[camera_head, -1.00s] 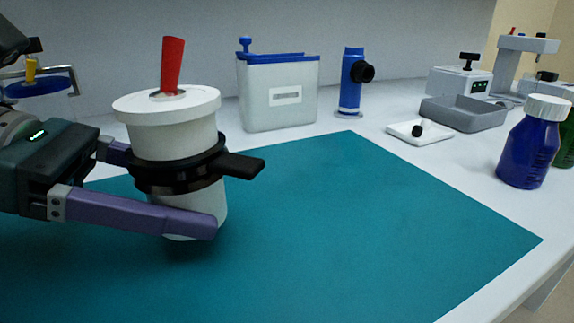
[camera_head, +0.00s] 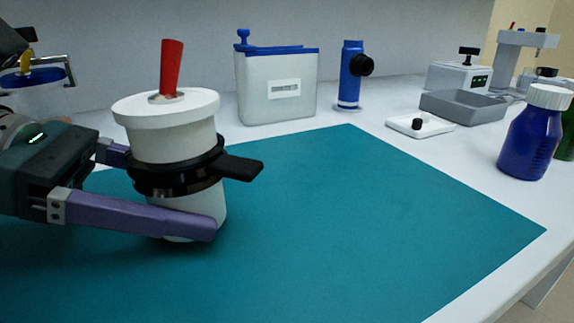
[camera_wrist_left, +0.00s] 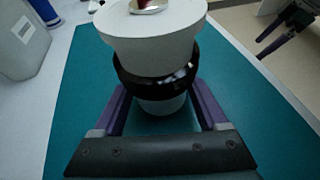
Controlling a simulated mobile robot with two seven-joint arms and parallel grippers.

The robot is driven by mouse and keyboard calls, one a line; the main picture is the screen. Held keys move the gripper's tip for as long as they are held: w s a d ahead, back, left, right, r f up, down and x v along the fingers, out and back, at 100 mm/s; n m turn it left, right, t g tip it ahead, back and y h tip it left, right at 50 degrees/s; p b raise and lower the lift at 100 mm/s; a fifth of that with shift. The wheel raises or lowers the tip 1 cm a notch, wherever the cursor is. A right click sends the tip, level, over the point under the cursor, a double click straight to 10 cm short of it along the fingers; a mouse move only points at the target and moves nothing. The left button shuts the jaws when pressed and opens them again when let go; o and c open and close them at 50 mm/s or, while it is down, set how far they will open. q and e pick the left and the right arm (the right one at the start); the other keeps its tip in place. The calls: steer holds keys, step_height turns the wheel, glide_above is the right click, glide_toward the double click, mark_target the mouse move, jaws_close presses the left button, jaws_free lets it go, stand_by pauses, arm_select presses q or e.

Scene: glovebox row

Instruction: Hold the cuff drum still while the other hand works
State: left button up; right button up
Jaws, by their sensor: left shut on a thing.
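The cuff drum (camera_head: 172,145) is a white cylinder with a wide white lid, standing upright at the left of the head view. A red handle (camera_head: 171,68) rises from its lid, leaning slightly. A black ring with a side lever (camera_head: 240,168) surrounds its middle. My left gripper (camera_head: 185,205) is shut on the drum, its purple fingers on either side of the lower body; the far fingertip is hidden. The drum also shows between the fingers in the left wrist view (camera_wrist_left: 155,55). My right gripper (camera_wrist_left: 280,32) shows partly at that view's upper right, apart from the drum; its opening is unclear.
The drum is over a teal mat (camera_head: 350,220), mostly clear to the right. Behind stand a grey-white bin with blue rim (camera_head: 275,95) and a blue cylinder (camera_head: 350,80). A grey tray (camera_head: 462,107), a small white dish (camera_head: 420,127) and a blue bottle (camera_head: 530,140) are at right.

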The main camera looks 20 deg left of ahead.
steer(key=shift+d+f+b, duration=0.1)
steer(key=shift+f+b, duration=0.25)
steer(key=shift+f, duration=0.05)
stand_by(0.4)
stand_by(0.9)
